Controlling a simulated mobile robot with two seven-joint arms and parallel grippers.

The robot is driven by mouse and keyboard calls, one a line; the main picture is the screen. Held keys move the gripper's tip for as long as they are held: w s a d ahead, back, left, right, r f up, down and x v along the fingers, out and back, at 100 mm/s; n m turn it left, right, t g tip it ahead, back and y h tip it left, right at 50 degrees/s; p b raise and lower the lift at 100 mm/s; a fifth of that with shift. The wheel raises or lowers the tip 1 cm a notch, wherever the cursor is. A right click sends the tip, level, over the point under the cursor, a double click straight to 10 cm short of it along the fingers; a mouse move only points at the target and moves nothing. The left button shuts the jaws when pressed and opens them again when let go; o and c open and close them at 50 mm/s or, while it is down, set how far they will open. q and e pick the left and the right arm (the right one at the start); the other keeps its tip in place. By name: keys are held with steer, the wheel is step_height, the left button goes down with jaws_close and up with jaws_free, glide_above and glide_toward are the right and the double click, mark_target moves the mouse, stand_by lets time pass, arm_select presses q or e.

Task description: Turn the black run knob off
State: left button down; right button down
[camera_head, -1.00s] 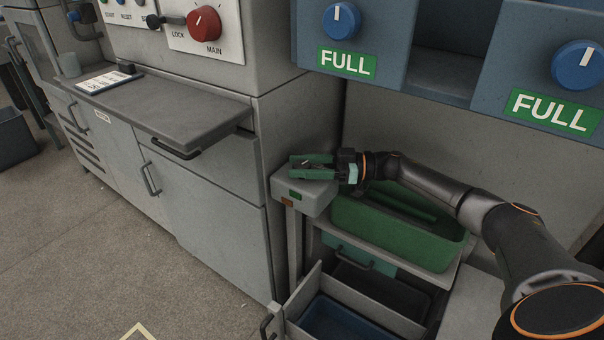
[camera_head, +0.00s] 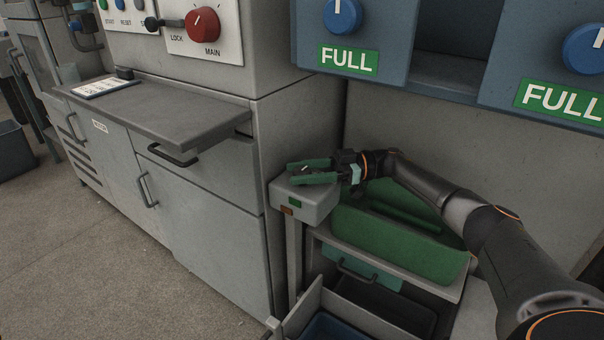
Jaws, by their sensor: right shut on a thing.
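The black run knob (camera_head: 304,170) is on top of a small grey box on a post. Only a small dark part of it with a light mark shows between the fingers. My right gripper (camera_head: 308,171) comes in from the right, with its green fingers on both sides of the knob, and is shut on it. The fingers hide most of the knob, so I cannot read its setting. My left gripper is out of view.
A green bin (camera_head: 400,240) stands right beside the box, below my right arm. Blue panels with blue knobs and FULL labels (camera_head: 347,61) hang above. A grey cabinet (camera_head: 210,230) with a red MAIN switch (camera_head: 203,25) stands left.

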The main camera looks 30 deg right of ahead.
steer(key=shift+c, duration=1.4)
jaws_free()
steer(key=v, duration=0.6)
steer(key=shift+d, duration=0.3)
steer(key=shift+b+v, duration=1.2)
steer(key=shift+v, duration=1.75)
steer(key=shift+s, duration=0.15)
